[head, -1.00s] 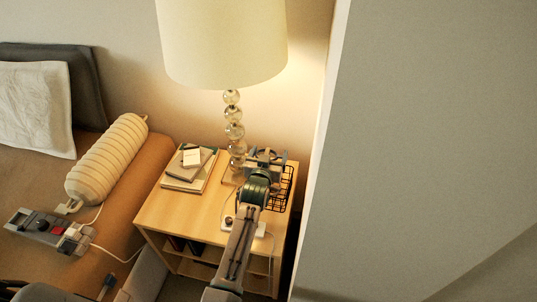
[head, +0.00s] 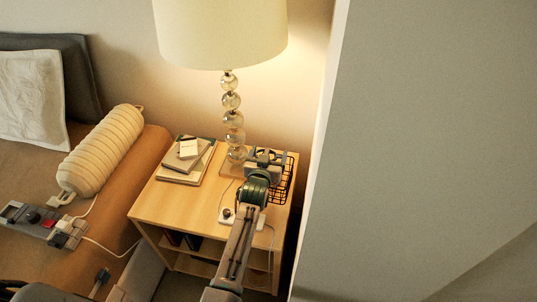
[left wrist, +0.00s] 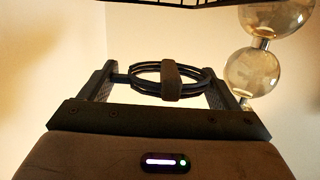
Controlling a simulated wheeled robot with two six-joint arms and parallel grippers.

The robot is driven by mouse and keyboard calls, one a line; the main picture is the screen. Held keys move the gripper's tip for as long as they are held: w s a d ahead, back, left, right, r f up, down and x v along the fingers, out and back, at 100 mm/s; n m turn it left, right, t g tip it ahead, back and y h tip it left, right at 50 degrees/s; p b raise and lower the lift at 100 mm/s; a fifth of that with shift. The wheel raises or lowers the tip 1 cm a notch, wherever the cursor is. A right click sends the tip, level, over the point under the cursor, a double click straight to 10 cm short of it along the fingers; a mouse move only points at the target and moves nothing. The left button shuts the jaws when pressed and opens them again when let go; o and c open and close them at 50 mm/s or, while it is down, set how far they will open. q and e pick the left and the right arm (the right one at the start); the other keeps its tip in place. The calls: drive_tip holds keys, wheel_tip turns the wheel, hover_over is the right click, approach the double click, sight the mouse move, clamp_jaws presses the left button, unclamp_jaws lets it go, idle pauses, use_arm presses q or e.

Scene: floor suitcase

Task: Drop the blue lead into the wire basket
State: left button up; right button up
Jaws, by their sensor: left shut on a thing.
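My left gripper (head: 267,156) is at the wire basket on the bedside table in the head view. In the left wrist view, my left gripper (left wrist: 170,82) is shut on the blue lead (left wrist: 148,76), a dark coil with a brown band around its middle. The lead lies between the two fingers. The black wire basket (head: 286,184) stands at the table's right back corner, partly hidden by my arm. A dark edge of wire mesh (left wrist: 170,3) shows at the top of the left wrist view.
A lamp with glass balls (head: 232,118) stands beside the basket. Books (head: 186,165) lie on the table (head: 180,205), left of the lamp. A white power strip (head: 228,216) lies near my arm.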

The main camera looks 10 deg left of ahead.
use_arm(q)
drive_tip(key=shift+f, duration=0.2)
use_arm(e)
drive_tip(key=shift+w+r, duration=0.25)
drive_tip(key=shift+r, duration=0.25)
use_arm(q)
drive_tip(key=o, duration=0.9)
drive_tip(key=shift+c, duration=0.2)
drive_tip(key=shift+s, duration=0.1)
use_arm(e)
drive_tip(key=shift+r, duration=0.1)
use_arm(q)
drive_tip(key=s+r+p, duration=0.1)
drive_tip(key=s+p, duration=0.7)
drive_tip(key=s, duration=0.2)
drive_tip(key=shift+s+r+p, duration=0.3)
drive_tip(key=shift+r+p, duration=0.05)
use_arm(e)
drive_tip(key=s+f, duration=0.4)
drive_tip(key=s, duration=0.3)
drive_tip(key=s+d+f, duration=0.1)
drive_tip(key=s+f, duration=0.3)
drive_tip(key=s, duration=0.3)
drive_tip(key=shift+s+d+g, duration=0.3)
drive_tip(key=shift+s, duration=0.1)
